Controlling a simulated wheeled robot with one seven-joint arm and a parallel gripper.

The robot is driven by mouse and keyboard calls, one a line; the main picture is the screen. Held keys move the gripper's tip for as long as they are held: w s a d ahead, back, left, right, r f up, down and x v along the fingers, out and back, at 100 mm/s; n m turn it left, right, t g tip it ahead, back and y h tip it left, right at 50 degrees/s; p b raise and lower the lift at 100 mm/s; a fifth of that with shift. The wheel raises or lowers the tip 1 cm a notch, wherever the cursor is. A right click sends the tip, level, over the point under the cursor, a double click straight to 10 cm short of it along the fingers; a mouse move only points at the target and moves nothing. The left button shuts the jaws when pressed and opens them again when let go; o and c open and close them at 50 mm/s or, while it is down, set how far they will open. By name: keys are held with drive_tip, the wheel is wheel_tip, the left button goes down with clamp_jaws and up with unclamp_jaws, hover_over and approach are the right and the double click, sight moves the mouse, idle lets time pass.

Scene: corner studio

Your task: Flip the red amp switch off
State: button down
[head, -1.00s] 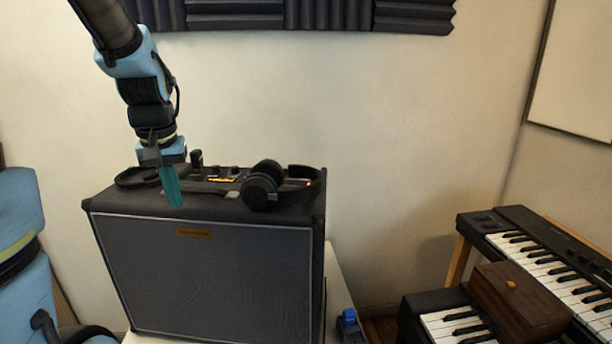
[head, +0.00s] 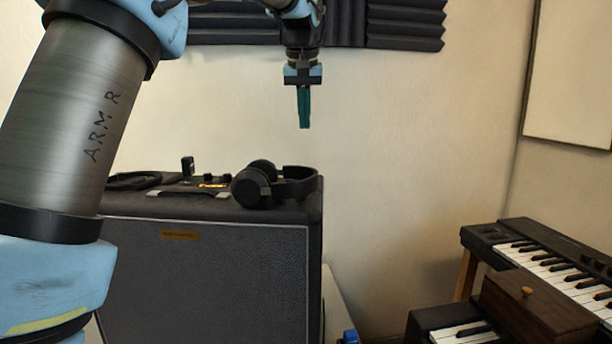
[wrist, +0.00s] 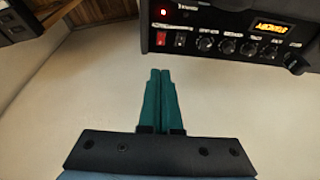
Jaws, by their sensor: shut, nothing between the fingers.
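The black amp (head: 205,275) stands at the left in the head view. The wrist view shows its control panel (wrist: 230,50) at the upper right. The red amp switch (wrist: 161,38) is at the panel's left end, below a glowing red lamp (wrist: 163,12) and left of a small black-and-white switch (wrist: 180,39). I cannot tell which way the red switch is tipped. My gripper (head: 304,126), with teal fingers, is shut and empty in the air above the headphones. In the wrist view its fingertips (wrist: 160,71) point toward the panel's lower left, apart from the switch.
Black headphones (head: 262,187) lie on the amp's top right. Knobs (wrist: 228,46) and an orange display (wrist: 269,28) are right of the switches. Keyboards (head: 550,262) and a wooden box (head: 533,309) stand at right. Open space lies between the amp and keyboards.

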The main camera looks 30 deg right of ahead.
idle(0.3)
drive_tip(key=x, duration=0.4)
drive_tip(key=p+x, duration=0.1)
drive_tip(key=x, duration=0.9)
drive_tip(key=shift+s+a+f+p, duration=0.15)
drive_tip(key=shift+s+a+p, duration=0.1)
drive_tip(key=shift+s+p, duration=0.15)
drive_tip(key=shift+w+p, duration=0.1)
drive_tip(key=shift+p, duration=0.6)
drive_tip(key=shift+p, duration=0.7)
drive_tip(key=shift+w+d+g+y+p, duration=0.1)
drive_tip(key=shift+g+y+p, duration=0.25)
drive_tip(key=shift+p, duration=0.35)
drive_tip(key=shift+f+b, duration=0.35)
drive_tip(key=shift+f, duration=0.05)
